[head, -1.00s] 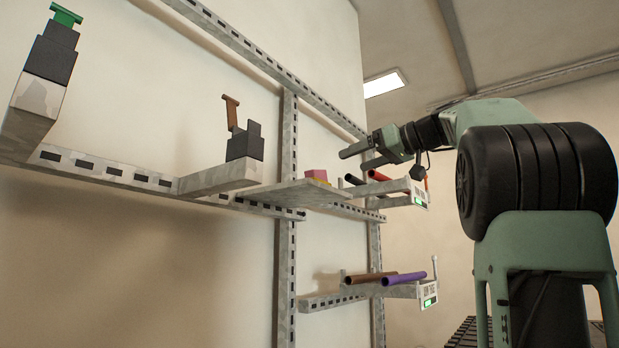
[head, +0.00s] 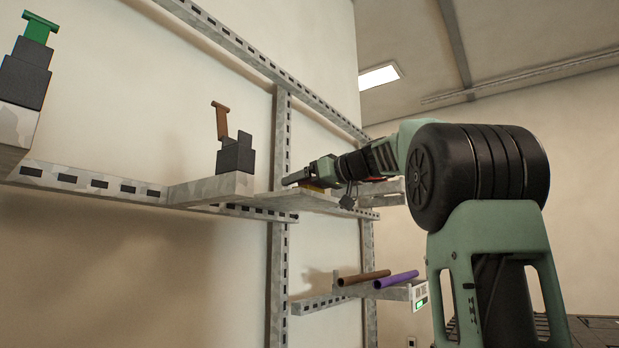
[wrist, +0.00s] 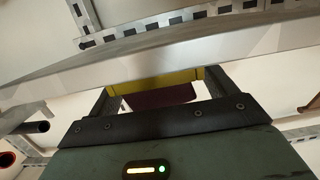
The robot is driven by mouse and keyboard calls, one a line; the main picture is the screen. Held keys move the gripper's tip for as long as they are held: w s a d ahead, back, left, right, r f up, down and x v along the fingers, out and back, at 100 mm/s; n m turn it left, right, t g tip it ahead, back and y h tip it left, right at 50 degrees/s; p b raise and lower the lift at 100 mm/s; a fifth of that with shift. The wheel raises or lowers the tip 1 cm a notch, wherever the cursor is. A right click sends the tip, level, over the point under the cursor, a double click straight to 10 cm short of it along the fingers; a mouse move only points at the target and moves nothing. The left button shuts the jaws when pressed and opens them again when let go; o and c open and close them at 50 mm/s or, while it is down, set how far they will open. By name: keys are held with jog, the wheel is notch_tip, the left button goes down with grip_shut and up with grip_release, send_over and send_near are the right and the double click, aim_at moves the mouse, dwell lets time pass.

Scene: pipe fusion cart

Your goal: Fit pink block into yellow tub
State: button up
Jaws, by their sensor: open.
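My gripper (head: 292,180) is open and reaches over the grey shelf plate (head: 280,201) in the head view. In the wrist view its two fingers (wrist: 158,88) stand apart, one on each side of a yellow piece, which looks like the yellow tub (wrist: 150,82). A dark maroon face between the fingers, on the near side of the yellow, looks like the pink block (wrist: 160,97) in shade. In the head view a sliver of yellow (head: 313,188) shows under the gripper, and the pink block is hidden. I cannot tell whether the block sits inside the tub.
A dark stepped block (head: 236,155) with a brown T-shaped piece (head: 221,122) stands on the bracket to the left. A green-topped stack (head: 30,65) is farther left. Brown (head: 363,277) and purple (head: 397,280) tubes lie on the lower rack. Tube ends (wrist: 36,127) show beside my gripper.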

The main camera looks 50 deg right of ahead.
jog(key=shift+w, duration=0.25)
jog(key=c, duration=1.1)
